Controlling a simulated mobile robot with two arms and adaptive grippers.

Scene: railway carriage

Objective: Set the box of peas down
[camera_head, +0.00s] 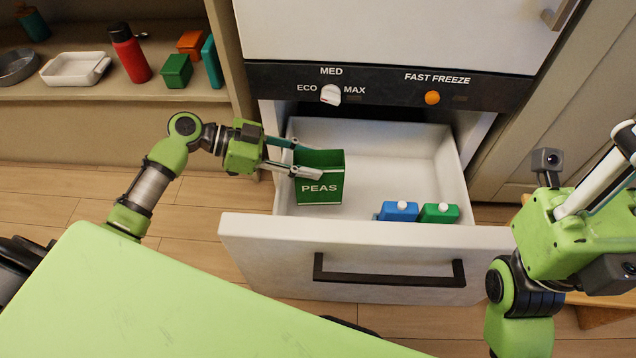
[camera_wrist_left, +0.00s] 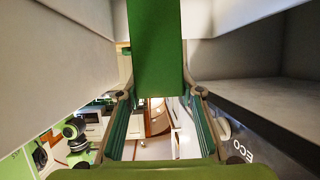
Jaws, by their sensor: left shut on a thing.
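The green box of peas (camera_head: 320,188), with white PEAS lettering, is upright at the left side of the open white drawer (camera_head: 375,160). My left gripper (camera_head: 304,160) reaches in over the drawer's left wall and is shut on the upper part of the box. In the left wrist view the green box (camera_wrist_left: 155,50) stands between the fingers (camera_wrist_left: 158,95). Whether the box's bottom touches the drawer floor I cannot tell. My right gripper is partly in view at the right edge of the head view, and its fingertips are not clear.
A blue carton (camera_head: 398,211) and a green carton (camera_head: 438,213) lie at the drawer's front. The drawer's middle and back are free. The control panel (camera_head: 390,85) is above. A shelf (camera_head: 100,92) at left holds a red bottle (camera_head: 130,55) and other items.

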